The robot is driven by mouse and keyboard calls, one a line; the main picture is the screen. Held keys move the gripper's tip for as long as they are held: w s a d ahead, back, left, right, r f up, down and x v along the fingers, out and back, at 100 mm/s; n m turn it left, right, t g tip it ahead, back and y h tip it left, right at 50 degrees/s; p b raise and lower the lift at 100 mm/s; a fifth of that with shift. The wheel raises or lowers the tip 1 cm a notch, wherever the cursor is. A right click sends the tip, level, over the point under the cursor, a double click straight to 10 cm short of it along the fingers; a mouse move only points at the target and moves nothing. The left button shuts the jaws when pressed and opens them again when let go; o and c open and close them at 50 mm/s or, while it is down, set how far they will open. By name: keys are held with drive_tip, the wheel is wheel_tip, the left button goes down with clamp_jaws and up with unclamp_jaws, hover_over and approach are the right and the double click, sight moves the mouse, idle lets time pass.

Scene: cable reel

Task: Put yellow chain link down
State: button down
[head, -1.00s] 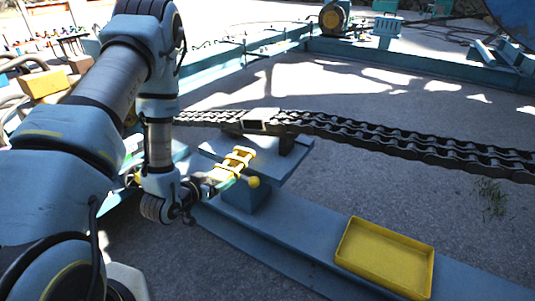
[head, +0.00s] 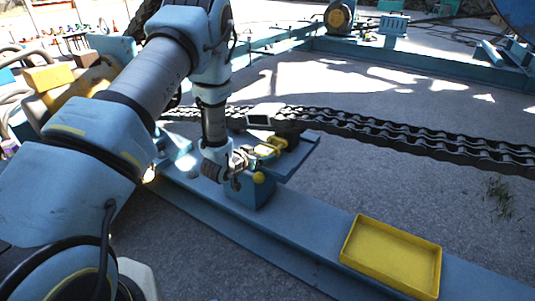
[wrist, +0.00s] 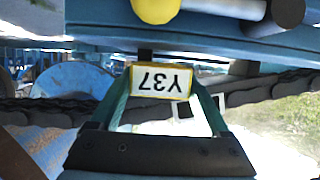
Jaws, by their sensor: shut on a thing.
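The yellow chain link (head: 268,149) is partly hidden by my wrist in the head view. It is over the blue stand, close to the dark chain (head: 400,138). In the wrist view, the link (wrist: 160,82) is a yellow-edged piece with a white label reading Y37, upside down. My gripper (head: 255,156) is shut on it; in the wrist view, the teal fingers of my gripper (wrist: 162,98) flank it. I cannot tell whether the link touches the stand. The yellow tray (head: 390,256) lies empty on the blue beam at the lower right.
A yellow knob (head: 258,177) sits on the blue stand (head: 253,194), very near my wrist. A grey block (head: 264,115) is at the chain behind the link. The blue beam (head: 310,228) is clear between stand and tray. Hoses and clutter fill the left.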

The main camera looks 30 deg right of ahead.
sight(273, 145)
drive_tip(key=shift+w+d+r, duration=0.1)
drive_tip(key=shift+w+d, duration=0.1)
drive_tip(key=shift+d, duration=0.25)
drive_tip(key=shift+w+d, duration=0.35)
drive_tip(key=shift+d, duration=0.25)
drive_tip(key=shift+w+d, duration=0.3)
drive_tip(key=shift+d, duration=0.3)
drive_tip(key=shift+a+f, duration=0.1)
drive_tip(key=shift+f, duration=0.65)
drive_tip(key=shift+f+b, duration=0.4)
drive_tip(key=shift+b, duration=0.05)
unclamp_jaws()
